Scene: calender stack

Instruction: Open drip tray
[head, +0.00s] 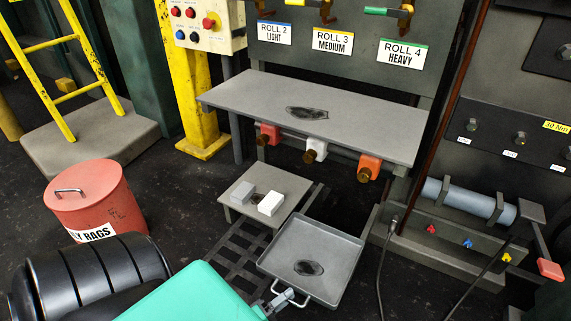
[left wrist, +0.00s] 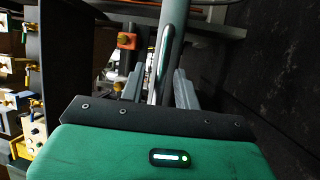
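The drip tray (head: 335,245) is a shallow grey square pan with a dark stain, low under the grey shelf in the head view. Its light looped handle (head: 290,297) is on its near edge. My left gripper (head: 279,298) is at the left part of this handle; its green body fills the bottom of the head view. In the left wrist view my left gripper (left wrist: 160,86) has its two grey fingers apart. A grey bar (left wrist: 174,30), apparently the handle, runs between them. Contact with the fingers is not clear. My right gripper is not in view.
A small grey stand (head: 238,196) with two pale blocks is left of the tray, beside a dark floor grate (head: 235,250). The grey shelf (head: 345,118) with valves is above. A red rag bin (head: 98,200) stands left. A black cable (head: 379,262) lies right.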

